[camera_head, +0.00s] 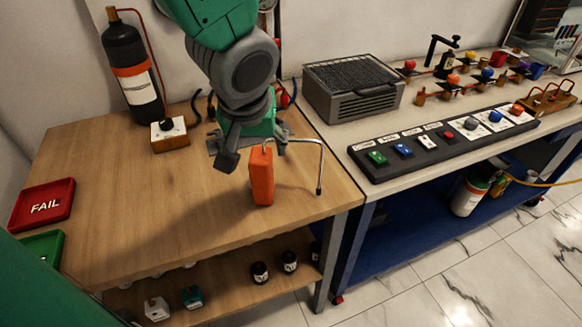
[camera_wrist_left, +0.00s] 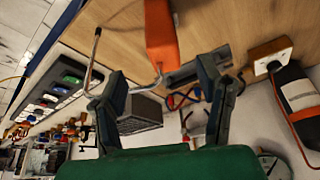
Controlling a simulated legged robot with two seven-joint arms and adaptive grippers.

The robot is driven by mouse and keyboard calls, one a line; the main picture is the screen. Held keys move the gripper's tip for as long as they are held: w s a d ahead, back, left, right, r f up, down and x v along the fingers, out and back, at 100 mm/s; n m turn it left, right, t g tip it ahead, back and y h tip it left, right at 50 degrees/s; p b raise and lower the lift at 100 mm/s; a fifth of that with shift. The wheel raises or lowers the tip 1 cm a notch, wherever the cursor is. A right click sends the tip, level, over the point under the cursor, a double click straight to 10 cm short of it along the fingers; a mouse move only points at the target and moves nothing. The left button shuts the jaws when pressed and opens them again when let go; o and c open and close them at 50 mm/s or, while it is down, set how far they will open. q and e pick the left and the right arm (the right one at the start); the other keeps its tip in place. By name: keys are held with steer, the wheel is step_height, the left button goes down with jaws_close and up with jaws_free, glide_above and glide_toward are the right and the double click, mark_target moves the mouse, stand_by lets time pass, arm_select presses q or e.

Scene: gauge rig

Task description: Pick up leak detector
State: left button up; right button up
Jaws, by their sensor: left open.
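The leak detector (camera_head: 262,178) is an orange upright block with a thin, bent metal probe, standing on the wooden table near its right front edge. The probe arches to the right and its end points down. My left gripper (camera_head: 254,148) is open and comes from above and behind, close to the detector's top. In the left wrist view, the orange body (camera_wrist_left: 161,35) lies beyond and between the spread fingers of my left gripper (camera_wrist_left: 160,78), with the probe curving to the left. Nothing is held between the fingers. My right gripper is out of view.
A black cylinder (camera_head: 132,75) and a small block with a black knob (camera_head: 169,133) stand at the back left. Red FAIL tray (camera_head: 42,204) and a green tray (camera_head: 42,246) are at the left edge. A button panel (camera_head: 440,143) lies on the right bench. The table's front middle is clear.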

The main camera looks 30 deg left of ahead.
mark_target(259, 158)
arm_select(q)
steer(key=x, duration=0.4)
steer(key=shift+a, duration=0.3)
steer(key=shift+a+f, duration=0.15)
steer(key=shift+a, duration=0.05)
steer(key=x, duration=0.2)
steer(key=b+x, duration=0.1)
steer(key=x, duration=0.1)
steer(key=shift+w+f, duration=0.15)
steer(key=shift+w, duration=0.2)
steer(key=shift+w+d+f, duration=0.15)
steer(key=shift+d+f, duration=0.05)
steer(key=shift+f, duration=0.05)
steer(key=shift+d, duration=0.1)
steer(key=shift+r, duration=0.1)
steer(key=shift+c, duration=0.4)
steer(key=shift+a, duration=0.25)
jaws_close()
